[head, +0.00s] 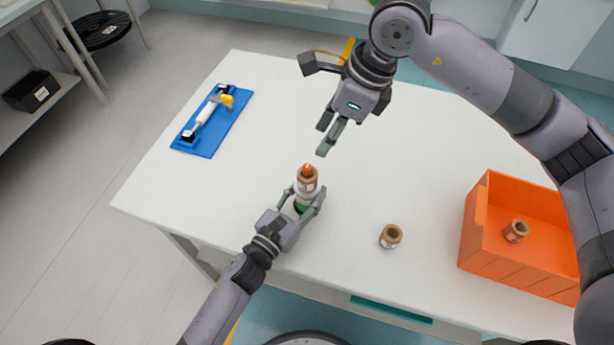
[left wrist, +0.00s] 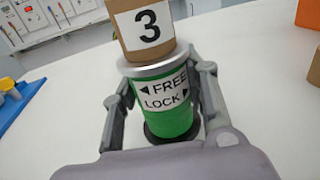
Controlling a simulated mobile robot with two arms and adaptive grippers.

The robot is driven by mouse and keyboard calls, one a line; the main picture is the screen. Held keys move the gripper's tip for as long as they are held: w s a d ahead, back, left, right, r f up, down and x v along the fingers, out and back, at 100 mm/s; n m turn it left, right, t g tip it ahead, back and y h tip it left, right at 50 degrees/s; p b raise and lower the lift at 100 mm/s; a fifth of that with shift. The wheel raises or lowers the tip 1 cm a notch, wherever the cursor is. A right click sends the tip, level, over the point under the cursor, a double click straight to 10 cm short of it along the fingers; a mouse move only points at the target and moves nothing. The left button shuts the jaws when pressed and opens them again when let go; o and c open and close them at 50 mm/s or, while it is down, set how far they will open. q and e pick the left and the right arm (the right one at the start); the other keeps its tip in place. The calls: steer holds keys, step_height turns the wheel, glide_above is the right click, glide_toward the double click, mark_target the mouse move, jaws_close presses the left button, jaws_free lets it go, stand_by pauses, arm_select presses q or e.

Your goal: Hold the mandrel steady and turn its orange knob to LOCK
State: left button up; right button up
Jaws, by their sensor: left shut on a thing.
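The mandrel stands upright on the white table; its green body (left wrist: 165,122) shows in the left wrist view with the words FREE and LOCK and an arrow beside each. A brown core (left wrist: 143,28) with a number 3 label sits around its upper part. The orange knob (head: 307,170) pokes out of the core's top in the head view; its setting cannot be read. My left gripper (head: 304,196) is shut on the mandrel, a finger on each side of the green body. My right gripper (head: 327,138) hangs above and behind the knob, apart from it, with its fingers pointing down.
A brown core (head: 390,237) stands on the table at right. An orange bin (head: 490,245) holds another core (head: 516,231). A blue mat (head: 218,128) with a white and yellow tool (head: 208,112) lies at the left. The table between is clear.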

mark_target(307, 165)
steer(key=a+r+m+h, duration=0.3)
steer(key=a+m+h, duration=0.1)
steer(key=m, duration=1.2)
steer(key=shift+g, duration=0.3)
steer(key=f, duration=1.2)
steer(key=shift+w+d+f, duration=0.1)
steer(key=shift+w+d, duration=0.05)
steer(key=shift+w, duration=0.25)
steer(key=shift+c, duration=0.3)
jaws_close()
